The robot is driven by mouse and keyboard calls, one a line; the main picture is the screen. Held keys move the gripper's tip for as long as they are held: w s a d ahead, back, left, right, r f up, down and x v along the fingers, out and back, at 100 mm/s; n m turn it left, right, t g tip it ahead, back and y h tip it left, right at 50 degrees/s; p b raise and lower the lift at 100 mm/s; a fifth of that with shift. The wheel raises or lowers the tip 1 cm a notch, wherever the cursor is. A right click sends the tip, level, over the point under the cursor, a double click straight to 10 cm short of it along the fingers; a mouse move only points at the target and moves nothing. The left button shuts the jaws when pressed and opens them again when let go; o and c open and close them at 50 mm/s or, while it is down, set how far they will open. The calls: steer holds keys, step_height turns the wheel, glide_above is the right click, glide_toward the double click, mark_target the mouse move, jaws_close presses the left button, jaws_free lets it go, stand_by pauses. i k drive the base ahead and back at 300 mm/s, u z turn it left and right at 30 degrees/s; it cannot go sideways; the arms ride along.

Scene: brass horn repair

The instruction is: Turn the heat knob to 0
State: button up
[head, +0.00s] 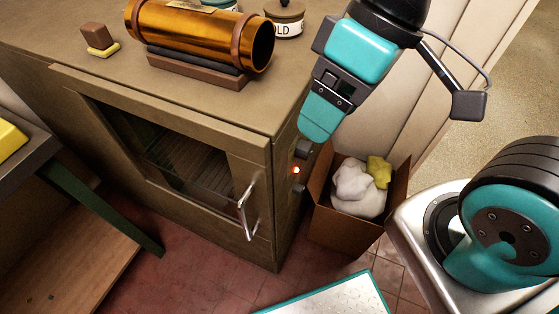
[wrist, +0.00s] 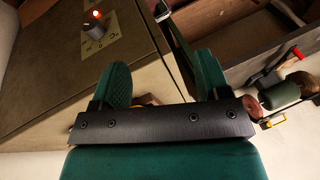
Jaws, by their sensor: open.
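The brown oven cabinet (head: 190,120) has a small red light (head: 295,170) on its right side panel. Dark knob-like parts sit above (head: 303,148) and below (head: 299,190) the light. In the wrist view, a grey knob (wrist: 94,30) stands on a pale marked dial plate (wrist: 99,47), beside the lit red light (wrist: 96,13). The markings and pointer are too small to read surely. My gripper (head: 320,128) hangs near the panel's upper edge. In the wrist view, my gripper (wrist: 162,64) has its teal fingers apart, nothing between them, with the knob off to the upper left.
The oven door has a metal handle (head: 245,212). A copper tube (head: 200,38) rests on a stand on top, beside a labelled pot (head: 286,18). A cardboard box (head: 338,226) with white and yellow cloths stands close to the panel, below my gripper.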

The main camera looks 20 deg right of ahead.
mark_target(304, 148)
steer(key=u, duration=1.75)
steer(key=k, duration=1.2)
steer(key=z, duration=1.9)
steer(key=i, duration=0.5)
